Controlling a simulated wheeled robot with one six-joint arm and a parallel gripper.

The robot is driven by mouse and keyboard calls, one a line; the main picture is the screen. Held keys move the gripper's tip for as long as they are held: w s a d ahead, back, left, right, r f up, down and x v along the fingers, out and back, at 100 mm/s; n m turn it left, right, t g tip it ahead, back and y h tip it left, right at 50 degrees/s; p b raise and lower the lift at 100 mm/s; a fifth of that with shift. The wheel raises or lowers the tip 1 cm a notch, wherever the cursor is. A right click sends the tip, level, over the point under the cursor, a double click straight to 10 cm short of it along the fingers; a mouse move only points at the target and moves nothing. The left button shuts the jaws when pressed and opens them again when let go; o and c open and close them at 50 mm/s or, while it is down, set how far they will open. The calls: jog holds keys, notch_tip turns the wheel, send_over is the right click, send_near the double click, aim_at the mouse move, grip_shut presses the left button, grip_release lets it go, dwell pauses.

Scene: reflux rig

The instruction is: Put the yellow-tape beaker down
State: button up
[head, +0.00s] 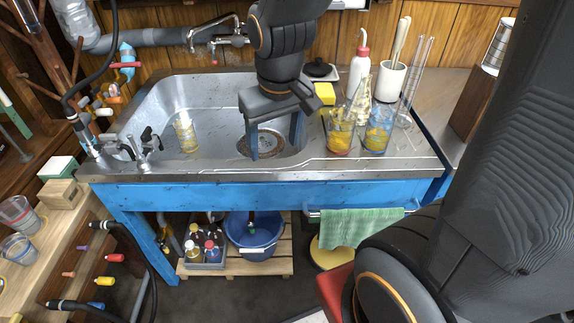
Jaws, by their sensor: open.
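A clear beaker with yellowish bands (186,134), which looks like the yellow-tape beaker, stands in the left part of the steel sink (155,100). It leans slightly in the picture; I cannot tell whether it is truly tilted. My gripper (275,150) is open and points down over the right part of the sink, around the drain (262,142) as seen from here. Nothing shows between its fingers. It is to the right of the beaker and apart from it.
A red-banded beaker (340,135) and a blue-banded beaker (376,132) hold yellow-orange contents on the counter right of the sink. Behind them are a wash bottle (359,72), a white pot (390,80) and tall glass cylinders (412,85). Taps (135,148) stand at the sink's left front.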

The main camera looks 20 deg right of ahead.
jog(key=s+a+r+g, duration=0.1)
jog(key=s+g, duration=0.1)
jog(key=s, duration=0.8)
jog(key=shift+r+m+g, duration=0.3)
jog(key=shift+r, duration=0.1)
jog(key=shift+c, duration=0.2)
dwell(0.4)
